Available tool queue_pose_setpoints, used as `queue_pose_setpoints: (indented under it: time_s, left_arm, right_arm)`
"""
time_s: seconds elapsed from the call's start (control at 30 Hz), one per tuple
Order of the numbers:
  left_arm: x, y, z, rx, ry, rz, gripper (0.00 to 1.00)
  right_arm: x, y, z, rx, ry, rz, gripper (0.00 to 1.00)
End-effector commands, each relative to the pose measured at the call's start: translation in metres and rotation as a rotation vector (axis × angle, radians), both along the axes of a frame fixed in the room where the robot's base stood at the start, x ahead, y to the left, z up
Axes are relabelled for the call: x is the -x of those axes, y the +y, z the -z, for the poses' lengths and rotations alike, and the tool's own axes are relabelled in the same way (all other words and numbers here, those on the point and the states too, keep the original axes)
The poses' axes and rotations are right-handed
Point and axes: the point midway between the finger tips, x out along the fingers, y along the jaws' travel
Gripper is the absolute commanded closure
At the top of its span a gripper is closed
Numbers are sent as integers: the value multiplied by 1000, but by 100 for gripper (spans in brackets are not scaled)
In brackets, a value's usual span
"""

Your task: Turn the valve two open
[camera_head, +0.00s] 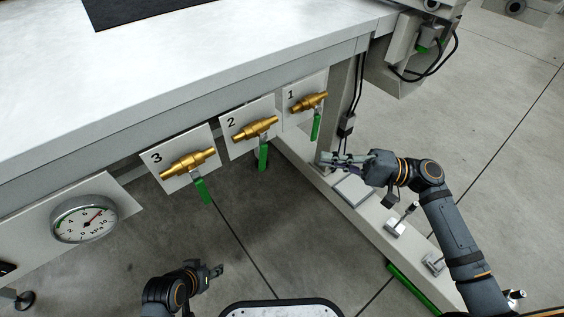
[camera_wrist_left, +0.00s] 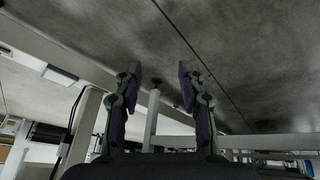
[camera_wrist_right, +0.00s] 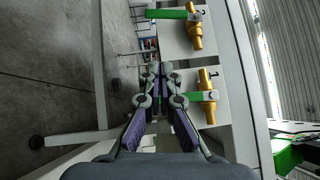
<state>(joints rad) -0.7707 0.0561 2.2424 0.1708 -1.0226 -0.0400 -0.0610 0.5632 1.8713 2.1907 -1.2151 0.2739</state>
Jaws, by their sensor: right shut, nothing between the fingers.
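Valve two (camera_head: 254,129) is a brass valve on the middle white plate, marked 2, under the bench edge. Its green handle (camera_head: 263,157) hangs down. My right gripper (camera_head: 328,159) is shut and empty, to the right of valve two and just below valve 1, apart from the handles. My left gripper (camera_head: 218,271) is low at the bottom, away from the valves. Its fingers stand apart with nothing between them in the left wrist view (camera_wrist_left: 160,78).
Valve 1 (camera_head: 308,102) and valve 3 (camera_head: 188,163) flank valve two, their green handles also hanging down. A pressure gauge (camera_head: 84,220) is at the left. A low pale beam (camera_head: 310,172) runs beneath my right arm. The floor below the valves is clear.

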Motion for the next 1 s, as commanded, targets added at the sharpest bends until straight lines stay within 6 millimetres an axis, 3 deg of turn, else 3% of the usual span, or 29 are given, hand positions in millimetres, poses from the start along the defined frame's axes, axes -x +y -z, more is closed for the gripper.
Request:
queue_pose_setpoints:
  time_s: [0.13,0.5,0.73,1.0]
  left_arm:
    - [-5,-1,6,9,-45,-7,60]
    - [-73,5,-42,-8,-345,-30,60]
    - [-99,7,-70,-12,-484,-39,60]
    - [-107,8,-80,-14,-530,-42,60]
  right_arm:
    - [-6,32,-4,-10,-6,1,100]
    - [-13,84,-9,-6,-2,2,100]
    - [3,104,-13,-3,2,2,100]
    - [8,111,-14,0,1,2,100]
